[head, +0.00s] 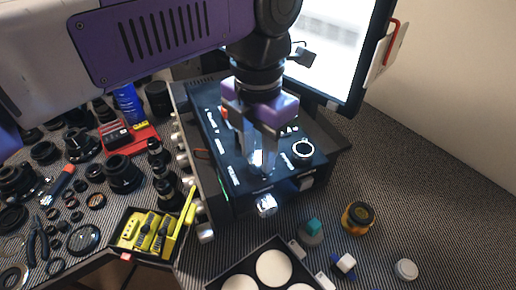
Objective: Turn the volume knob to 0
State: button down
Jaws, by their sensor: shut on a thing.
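A black control box (222,160) with white markings and small lights on its top stands in the middle of the head view. My gripper (260,170) points down over the front part of its top panel, with its two fingers on either side of a small, bright knob (257,157). The gripper is shut on this knob, which appears to be the volume knob. The fingers hide much of it, and its label and pointer cannot be read. A round dial with a white ring (303,150) sits to the right. A silver knob (266,204) is on the front face.
A bright monitor (325,45) stands behind. Camera lenses and parts crowd the left. A yellow tool holder (150,232) and a tray of white discs (273,267) lie in front. An amber jar (357,217) and small pieces are at the right, with some free mat around them.

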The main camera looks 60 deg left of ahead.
aim_at(258, 157)
jog(key=shift+n, duration=2.2)
jog(key=c, duration=1)
grip_release()
jog(key=shift+o, duration=0.2)
jog(key=shift+r, duration=0.1)
notch_tip(258, 157, up, 8)
jog(key=shift+f, duration=0.15)
